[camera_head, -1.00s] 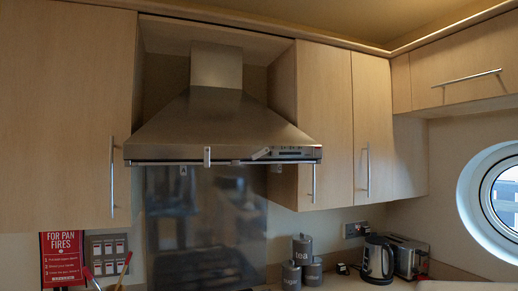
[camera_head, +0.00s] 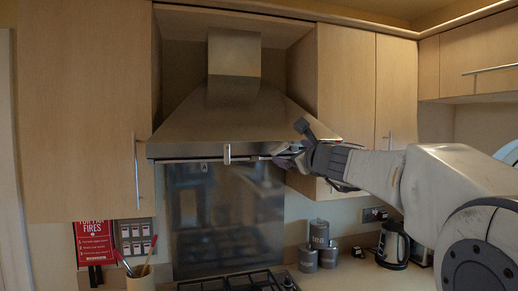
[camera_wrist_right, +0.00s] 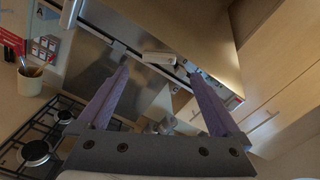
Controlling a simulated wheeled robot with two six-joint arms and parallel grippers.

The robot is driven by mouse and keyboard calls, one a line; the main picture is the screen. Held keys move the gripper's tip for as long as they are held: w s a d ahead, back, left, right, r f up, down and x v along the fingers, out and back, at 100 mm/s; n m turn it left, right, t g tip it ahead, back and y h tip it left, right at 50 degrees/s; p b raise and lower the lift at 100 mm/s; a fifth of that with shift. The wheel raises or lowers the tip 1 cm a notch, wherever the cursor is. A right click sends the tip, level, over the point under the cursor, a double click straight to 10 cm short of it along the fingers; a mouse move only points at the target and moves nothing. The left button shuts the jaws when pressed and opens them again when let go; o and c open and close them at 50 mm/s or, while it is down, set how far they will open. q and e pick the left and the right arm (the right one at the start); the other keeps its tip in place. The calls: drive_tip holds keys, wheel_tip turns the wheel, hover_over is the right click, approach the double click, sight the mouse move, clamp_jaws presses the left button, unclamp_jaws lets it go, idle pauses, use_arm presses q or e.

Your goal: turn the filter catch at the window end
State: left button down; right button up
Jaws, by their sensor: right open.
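The steel cooker hood (camera_head: 230,115) hangs between the wall cupboards. The window is to the right, so the window-end catch is the right one. In the right wrist view this catch (camera_wrist_right: 158,58) is a short pale bar lying slanted at the hood's edge. In the head view my right gripper hides it. A second pale catch (camera_head: 227,153) stands upright further left on the hood's front edge; it also shows in the wrist view (camera_wrist_right: 70,12). My right gripper (camera_wrist_right: 160,72) is open, its fingers either side of the window-end catch in the picture; contact cannot be told. My left gripper is out of view.
A gas hob (camera_head: 240,282) lies below the hood. A utensil pot (camera_head: 140,279) stands at its left. Grey canisters (camera_head: 319,235) and a kettle (camera_head: 393,244) stand on the right counter. A wall cupboard (camera_head: 345,95) adjoins the hood's right side.

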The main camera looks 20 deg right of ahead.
sight(281, 150)
drive_tip(key=w+p, duration=0.1)
drive_tip(key=w, duration=0.6)
drive_tip(key=shift+a+p, duration=0.2)
drive_tip(key=shift+p, duration=0.15)
drive_tip(key=c, duration=1.3)
